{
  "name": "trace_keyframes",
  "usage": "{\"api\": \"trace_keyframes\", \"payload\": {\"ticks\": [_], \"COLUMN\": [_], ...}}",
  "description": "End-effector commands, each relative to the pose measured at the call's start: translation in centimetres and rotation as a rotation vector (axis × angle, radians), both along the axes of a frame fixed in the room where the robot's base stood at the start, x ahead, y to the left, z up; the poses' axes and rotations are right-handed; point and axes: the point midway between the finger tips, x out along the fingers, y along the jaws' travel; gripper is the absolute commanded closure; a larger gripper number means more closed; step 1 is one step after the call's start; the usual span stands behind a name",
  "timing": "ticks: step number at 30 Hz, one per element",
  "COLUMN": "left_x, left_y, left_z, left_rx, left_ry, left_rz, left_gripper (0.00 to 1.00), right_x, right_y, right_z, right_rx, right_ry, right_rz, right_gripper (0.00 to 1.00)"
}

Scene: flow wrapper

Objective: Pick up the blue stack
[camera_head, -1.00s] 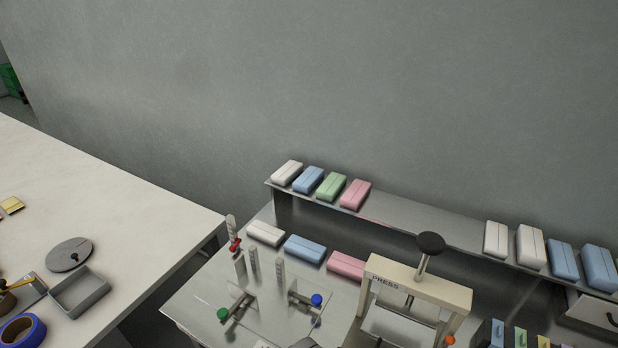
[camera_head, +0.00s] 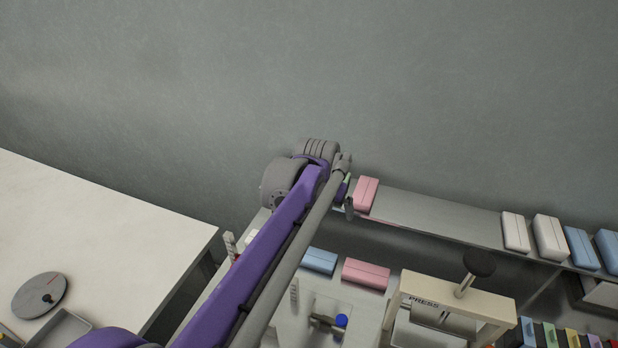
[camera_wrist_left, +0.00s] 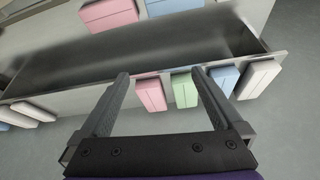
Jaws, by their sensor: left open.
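Several blue stacks are in view. One blue stack (camera_wrist_left: 224,79) lies on the raised shelf between a green stack (camera_wrist_left: 184,89) and a white stack (camera_wrist_left: 259,79); my left arm hides it in the head view. Another blue stack (camera_head: 318,261) lies on the lower table, and a blue stack (camera_head: 581,248) sits on the shelf's right part. My left gripper (camera_wrist_left: 162,74) is open and empty. Its fingers straddle the view of the pink stack (camera_wrist_left: 150,94) and green stack, with the shelf blue stack outside them to the right. My right gripper is not in view.
The shelf (camera_head: 440,219) is bare between the pink stack (camera_head: 366,194) and the right-hand white stacks (camera_head: 516,232). A press (camera_head: 447,300) stands in front. Another pink stack (camera_head: 366,274) lies below the shelf. A white table (camera_head: 110,220) is at left.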

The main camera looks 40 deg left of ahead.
Motion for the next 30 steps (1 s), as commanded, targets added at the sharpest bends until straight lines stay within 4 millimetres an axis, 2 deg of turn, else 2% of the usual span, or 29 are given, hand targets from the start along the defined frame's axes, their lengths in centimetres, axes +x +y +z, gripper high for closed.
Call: {"api": "trace_keyframes", "payload": {"ticks": [1,3,6,9,12,17,24,30], "left_x": [2.3,4.5,6.7,8.0,8.7,9.4,10.7,11.3], "left_y": [2.9,6.2,10.4,13.6,15.5,16.6,16.9,16.8], "left_z": [1.1,1.9,2.5,2.8,2.8,1.5,-1.8,-3.2], "left_rx": [-0.001,-0.003,-0.008,-0.010,-0.013,-0.015,-0.014,-0.014], "left_ry": [0.003,0.008,0.013,0.017,0.019,0.021,0.021,0.020], "left_rz": [0.028,0.054,0.084,0.105,0.116,0.122,0.120,0.120], "left_gripper": [0.00,0.00,0.00,0.00,0.00,0.00,0.00,0.00], "right_x": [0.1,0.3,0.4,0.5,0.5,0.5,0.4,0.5], "right_y": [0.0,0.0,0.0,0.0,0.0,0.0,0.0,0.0], "right_z": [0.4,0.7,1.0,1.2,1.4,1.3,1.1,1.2], "right_rx": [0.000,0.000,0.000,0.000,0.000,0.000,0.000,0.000], "right_ry": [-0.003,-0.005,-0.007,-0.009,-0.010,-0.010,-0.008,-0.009], "right_rz": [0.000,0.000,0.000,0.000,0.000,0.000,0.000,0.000], "right_gripper": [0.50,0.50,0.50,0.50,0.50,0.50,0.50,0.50]}}
